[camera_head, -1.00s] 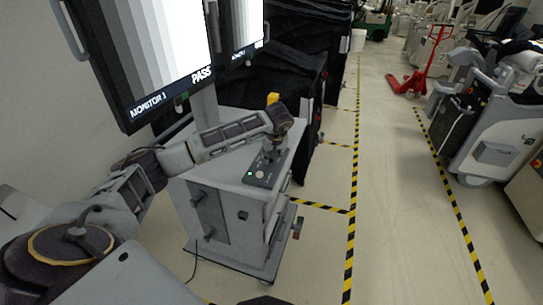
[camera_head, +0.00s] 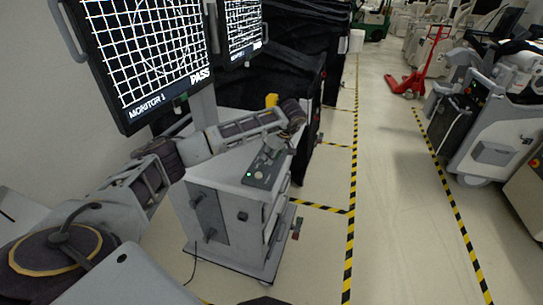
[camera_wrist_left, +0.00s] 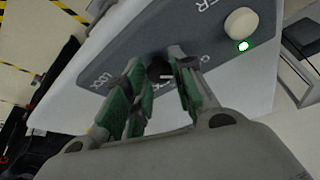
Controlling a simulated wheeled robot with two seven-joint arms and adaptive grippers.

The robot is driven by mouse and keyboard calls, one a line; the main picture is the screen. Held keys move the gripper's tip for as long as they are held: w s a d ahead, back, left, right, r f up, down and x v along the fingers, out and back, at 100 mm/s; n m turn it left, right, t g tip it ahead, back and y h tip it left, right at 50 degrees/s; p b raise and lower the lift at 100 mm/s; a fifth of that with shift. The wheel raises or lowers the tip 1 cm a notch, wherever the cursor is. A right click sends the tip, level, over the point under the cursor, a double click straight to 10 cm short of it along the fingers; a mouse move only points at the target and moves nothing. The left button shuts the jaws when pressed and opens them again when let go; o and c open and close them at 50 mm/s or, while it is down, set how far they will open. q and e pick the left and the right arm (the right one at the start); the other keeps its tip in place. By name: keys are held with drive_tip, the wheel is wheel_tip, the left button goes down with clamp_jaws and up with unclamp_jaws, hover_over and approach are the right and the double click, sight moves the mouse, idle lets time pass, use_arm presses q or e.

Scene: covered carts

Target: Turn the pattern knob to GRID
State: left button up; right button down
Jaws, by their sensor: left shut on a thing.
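My left gripper (camera_head: 270,152) is over the grey control box (camera_head: 257,179) on top of the white cart. In the left wrist view its two green-padded fingers (camera_wrist_left: 158,78) are closed around the dark pattern knob (camera_wrist_left: 160,70), with a short pale mark on it. The knob is mostly hidden by the fingers, and the lettering around it is only partly readable. Monitor 1 (camera_head: 150,55) shows a white grid with a circle on black, with PASS at its lower right. The second monitor (camera_head: 241,27) shows a grid too. My right gripper is out of view.
A round cream button (camera_wrist_left: 240,23) and a lit green lamp (camera_wrist_left: 243,45) sit on the same box. A yellow object (camera_head: 271,100) stands behind the arm. Black covers (camera_head: 295,60) hang behind the cart (camera_head: 235,215).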

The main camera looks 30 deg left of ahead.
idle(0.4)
use_arm(q)
drive_tip(key=o, duration=1)
drive_tip(key=shift+v, duration=6.05)
